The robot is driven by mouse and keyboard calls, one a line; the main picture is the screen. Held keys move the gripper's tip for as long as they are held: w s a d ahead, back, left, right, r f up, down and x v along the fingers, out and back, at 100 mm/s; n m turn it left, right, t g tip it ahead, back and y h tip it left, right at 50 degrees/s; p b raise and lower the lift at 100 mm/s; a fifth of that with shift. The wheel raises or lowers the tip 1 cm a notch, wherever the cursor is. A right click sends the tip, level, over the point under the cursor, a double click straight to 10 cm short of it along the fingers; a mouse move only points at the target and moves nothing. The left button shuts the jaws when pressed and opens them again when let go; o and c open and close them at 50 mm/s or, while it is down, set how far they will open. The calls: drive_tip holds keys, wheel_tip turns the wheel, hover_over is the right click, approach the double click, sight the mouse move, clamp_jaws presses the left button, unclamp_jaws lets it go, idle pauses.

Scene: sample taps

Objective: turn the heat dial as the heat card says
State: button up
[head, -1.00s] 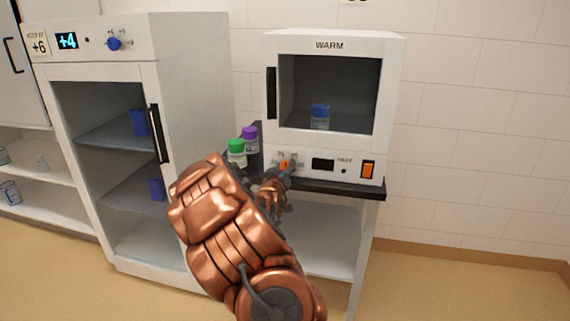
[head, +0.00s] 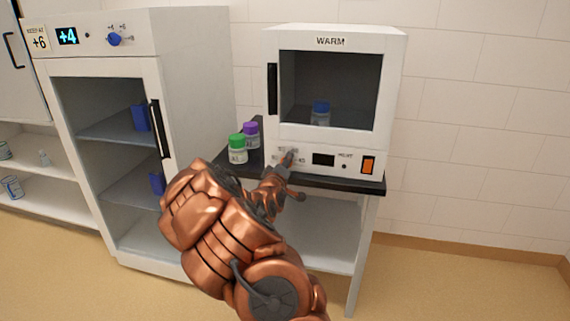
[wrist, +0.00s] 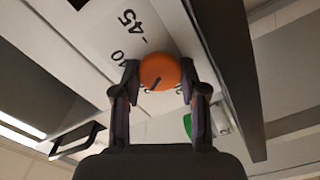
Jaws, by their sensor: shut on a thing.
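The orange heat dial (wrist: 158,70) shows in the wrist view between the two fingertips of my gripper (wrist: 160,80), which is shut on it. It has a dark pointer line, and the printed marks 45 (wrist: 129,21) and 40 stand beside it. In the head view my gripper (head: 287,160) reaches the front panel of the white warming cabinet (head: 392,90) and hides the dial. The dark display (head: 323,160) next to the HEAT label (head: 345,156) shows no readable figure. I cannot make out a heat card.
A blue-capped bottle (head: 320,113) stands inside the cabinet. A green-capped bottle (head: 237,148) and a purple-capped bottle (head: 251,135) stand left of it on the dark worktop (head: 345,184). An orange switch (head: 368,165) is at the panel's right. A fridge (head: 190,90) with a blue dial (head: 114,39) stands left.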

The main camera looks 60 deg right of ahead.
idle(0.3)
drive_tip(key=o, duration=1.1)
drive_tip(key=shift+a, duration=0.15)
drive_tip(key=v, duration=0.7)
drive_tip(key=shift+s+a, duration=0.1)
